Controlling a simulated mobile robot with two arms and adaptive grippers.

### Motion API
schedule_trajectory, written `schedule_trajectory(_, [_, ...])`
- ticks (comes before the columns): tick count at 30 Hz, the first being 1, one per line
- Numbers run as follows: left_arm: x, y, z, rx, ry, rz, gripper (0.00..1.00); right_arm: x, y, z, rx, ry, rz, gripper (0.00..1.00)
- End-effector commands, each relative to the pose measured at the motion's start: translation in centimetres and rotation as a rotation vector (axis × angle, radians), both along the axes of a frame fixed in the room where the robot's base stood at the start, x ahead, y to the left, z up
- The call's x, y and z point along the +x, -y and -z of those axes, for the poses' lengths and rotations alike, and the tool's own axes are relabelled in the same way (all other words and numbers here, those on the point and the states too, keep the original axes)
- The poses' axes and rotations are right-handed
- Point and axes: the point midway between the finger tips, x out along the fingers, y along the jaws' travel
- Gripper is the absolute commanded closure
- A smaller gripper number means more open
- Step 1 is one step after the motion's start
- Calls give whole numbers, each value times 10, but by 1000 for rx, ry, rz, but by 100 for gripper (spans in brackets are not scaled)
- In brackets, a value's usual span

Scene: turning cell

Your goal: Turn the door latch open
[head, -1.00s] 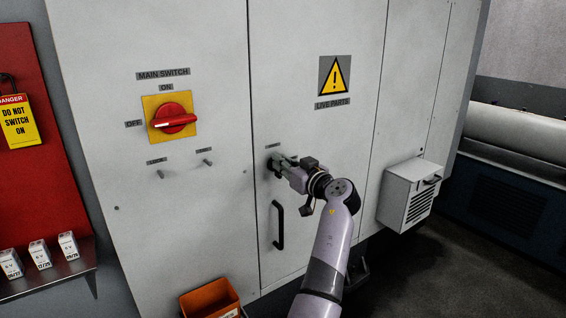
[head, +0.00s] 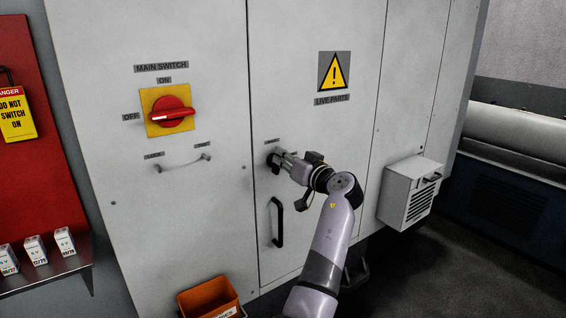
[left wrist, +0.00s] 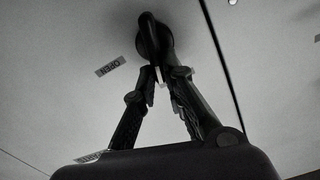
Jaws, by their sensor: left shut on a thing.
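The door latch (head: 271,160) is a dark knob with a round base on the grey cabinet door (head: 312,210), above the black door handle (head: 278,222). My left gripper (head: 285,161) is at the latch, shut on it, with its arm reaching up from below. In the left wrist view the latch (left wrist: 151,36) shows as a dark round base with a lever running down between my left fingertips (left wrist: 162,88). A label reading OPEN (left wrist: 110,66) is on the door beside it. The fingers hide part of the lever. My right gripper is in neither view.
A red main switch (head: 171,112) on a yellow plate is left of the door seam. A warning sign (head: 334,72) is above the latch. A vent box (head: 408,190) juts out at right. An orange bin (head: 209,298) stands below; a shelf (head: 48,270) is at left.

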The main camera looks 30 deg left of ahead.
Motion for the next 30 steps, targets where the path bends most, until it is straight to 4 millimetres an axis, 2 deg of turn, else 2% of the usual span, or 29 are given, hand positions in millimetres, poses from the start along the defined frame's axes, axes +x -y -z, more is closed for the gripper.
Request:
schedule_trajectory(3, [3, 1, 1, 46, -98, 1, 100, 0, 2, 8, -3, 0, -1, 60])
schedule_trajectory(13, [10, 4, 3, 166, -389, 2, 100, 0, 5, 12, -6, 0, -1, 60])
schedule_trajectory(30, [17, 7, 12, 372, -884, 1, 100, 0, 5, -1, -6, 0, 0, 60])
